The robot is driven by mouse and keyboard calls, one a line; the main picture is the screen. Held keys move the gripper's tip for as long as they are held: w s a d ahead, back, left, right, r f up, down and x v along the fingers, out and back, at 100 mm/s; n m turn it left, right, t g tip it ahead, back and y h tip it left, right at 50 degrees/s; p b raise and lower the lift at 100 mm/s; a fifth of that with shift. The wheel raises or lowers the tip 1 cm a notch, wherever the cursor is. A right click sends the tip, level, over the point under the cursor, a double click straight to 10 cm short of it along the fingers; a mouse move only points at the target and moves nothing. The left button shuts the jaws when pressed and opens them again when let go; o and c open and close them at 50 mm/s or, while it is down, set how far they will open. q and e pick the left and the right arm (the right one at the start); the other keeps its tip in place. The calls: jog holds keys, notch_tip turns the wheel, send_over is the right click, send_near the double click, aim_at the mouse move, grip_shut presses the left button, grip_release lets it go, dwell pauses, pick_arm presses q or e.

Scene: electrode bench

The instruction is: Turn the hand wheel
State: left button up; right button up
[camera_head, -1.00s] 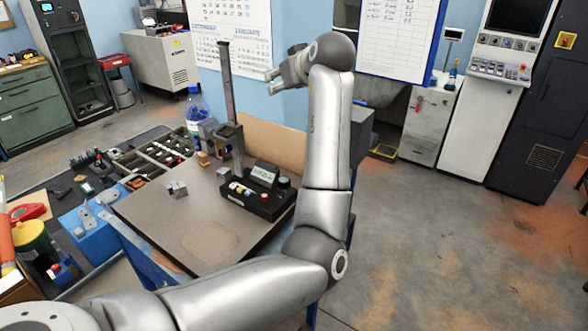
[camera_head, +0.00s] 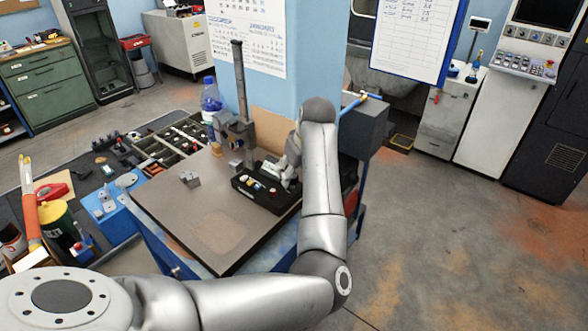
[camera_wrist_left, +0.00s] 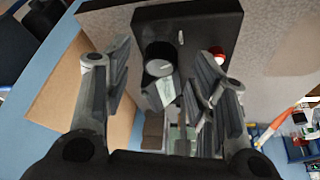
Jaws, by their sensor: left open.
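A black control box (camera_head: 262,192) with small coloured knobs sits on the brown bench plate (camera_head: 210,222). In the left wrist view the box (camera_wrist_left: 205,22) is at the top, with a round black knob (camera_wrist_left: 160,54), which may be the hand wheel, and a red button (camera_wrist_left: 217,51). My left gripper (camera_head: 288,176) is low over the right end of the box. In the left wrist view its open fingers (camera_wrist_left: 166,62) stand on either side of the knob; I cannot tell whether they touch it. In the head view my gripper hides the knob. My right gripper is not in view.
A tall column stand (camera_head: 238,95) rises behind the box. Small metal blocks (camera_head: 190,179) lie on the plate's left. A parts tray (camera_head: 172,150) and a blue bottle (camera_head: 211,97) are behind. The plate's front is clear.

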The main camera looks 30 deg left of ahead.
pick_arm(q)
jog(key=shift+x, duration=1)
jog(key=c, duration=1)
jog(key=shift+m, duration=0.3)
jog(key=m, duration=0.1)
jog(key=m+t+h, duration=0.1)
jog(key=m, duration=0.3)
jog(key=shift+s+a+t, duration=0.15)
jog(key=shift+a+t, duration=0.1)
jog(key=shift+t, duration=0.15)
jog(key=m+h, duration=0.1)
jog(key=m, duration=0.2)
jog(key=m+h, duration=0.1)
jog(key=m, duration=0.2)
jog(key=shift+a+r+t+h, duration=0.1)
jog(key=shift+t+h, duration=0.2)
jog(key=shift+t, duration=0.1)
jog(key=shift+m, duration=0.3)
